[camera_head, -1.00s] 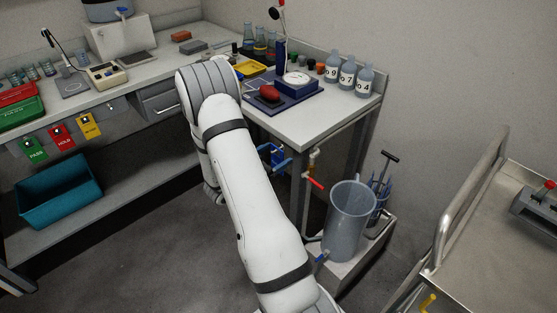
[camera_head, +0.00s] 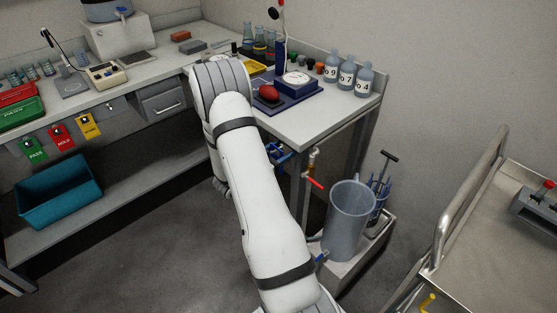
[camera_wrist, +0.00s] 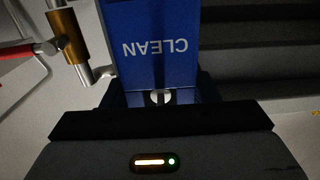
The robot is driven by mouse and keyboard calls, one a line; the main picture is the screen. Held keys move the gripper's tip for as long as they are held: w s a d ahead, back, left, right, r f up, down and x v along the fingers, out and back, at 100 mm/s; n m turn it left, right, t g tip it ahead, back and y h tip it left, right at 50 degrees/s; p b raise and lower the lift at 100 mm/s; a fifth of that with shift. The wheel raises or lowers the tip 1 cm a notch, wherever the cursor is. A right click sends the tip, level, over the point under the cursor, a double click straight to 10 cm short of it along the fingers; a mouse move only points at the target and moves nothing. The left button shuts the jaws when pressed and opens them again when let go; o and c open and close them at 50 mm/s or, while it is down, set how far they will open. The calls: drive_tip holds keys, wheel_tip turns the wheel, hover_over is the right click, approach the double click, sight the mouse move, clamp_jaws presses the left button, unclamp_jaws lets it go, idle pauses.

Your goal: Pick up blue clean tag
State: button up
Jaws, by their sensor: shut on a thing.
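The blue tag (camera_wrist: 155,45) fills the upper middle of the wrist view, with the white word CLEAN upside down on it. My gripper (camera_wrist: 160,97) is shut on the tag's near end, where a round pale spot shows between the dark fingers. In the head view my arm hides most of the gripper. A patch of blue (camera_head: 280,154) shows just right of my arm, under the bench's edge; it is too small to read.
A pipe with a brass fitting (camera_wrist: 68,36) and a red handle (camera_wrist: 16,50) is close left of the tag; the handle also shows in the head view (camera_head: 314,183). A grey bucket (camera_head: 348,222) stands below. Green, red and yellow tags (camera_head: 60,137) hang at left.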

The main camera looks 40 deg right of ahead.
drive_tip(key=shift+c, duration=0.5)
drive_tip(key=shift+r, duration=0.6)
drive_tip(key=shift+a+r, duration=0.15)
drive_tip(key=shift+a, duration=0.15)
drive_tip(key=s+a, duration=0.1)
drive_tip(key=a, duration=1.6)
drive_tip(key=shift+s+a+b, duration=0.2)
drive_tip(key=shift+b, duration=0.1)
drive_tip(key=shift+w, duration=0.1)
